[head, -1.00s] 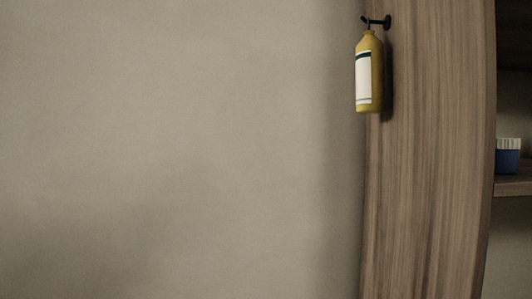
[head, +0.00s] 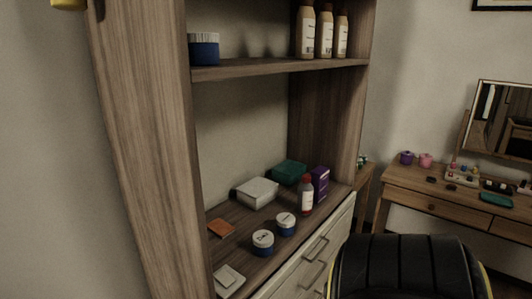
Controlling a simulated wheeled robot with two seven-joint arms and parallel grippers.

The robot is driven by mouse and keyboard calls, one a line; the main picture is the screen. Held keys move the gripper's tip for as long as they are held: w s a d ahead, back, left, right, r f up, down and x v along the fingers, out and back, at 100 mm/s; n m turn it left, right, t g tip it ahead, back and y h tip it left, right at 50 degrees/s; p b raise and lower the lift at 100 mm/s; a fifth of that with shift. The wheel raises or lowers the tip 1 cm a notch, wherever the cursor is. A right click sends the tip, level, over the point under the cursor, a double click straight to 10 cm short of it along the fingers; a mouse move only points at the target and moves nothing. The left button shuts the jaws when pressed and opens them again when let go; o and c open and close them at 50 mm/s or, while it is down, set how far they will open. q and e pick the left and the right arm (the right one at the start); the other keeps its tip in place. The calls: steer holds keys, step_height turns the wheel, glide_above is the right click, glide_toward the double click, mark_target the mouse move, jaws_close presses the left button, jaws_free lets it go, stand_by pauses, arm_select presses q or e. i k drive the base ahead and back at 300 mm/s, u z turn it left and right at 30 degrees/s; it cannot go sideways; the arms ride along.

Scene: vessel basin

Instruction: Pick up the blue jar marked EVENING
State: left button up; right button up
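In the head view, a blue jar with a white lid (head: 263,242) stands on the lower shelf near its front edge. A second, similar blue jar with a white lid (head: 286,223) stands just behind it to the right. A third, larger blue jar with a pale ribbed lid (head: 204,49) stands on the upper shelf at the left. Dark marks show on the lids of the two lower jars, but they are too small to read, so I cannot tell which jar is marked EVENING.
The wooden cabinet (head: 150,130) has an upright side panel at the left. A red-capped bottle (head: 306,195), a purple box (head: 320,183), a white box (head: 257,192) and an orange card (head: 221,228) share the lower shelf. A black padded chair (head: 410,268) stands right of the drawers.

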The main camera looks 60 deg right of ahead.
mark_target(285, 222)
steer(key=z, duration=3.45)
steer(key=i, duration=1)
steer(key=u, duration=2.85)
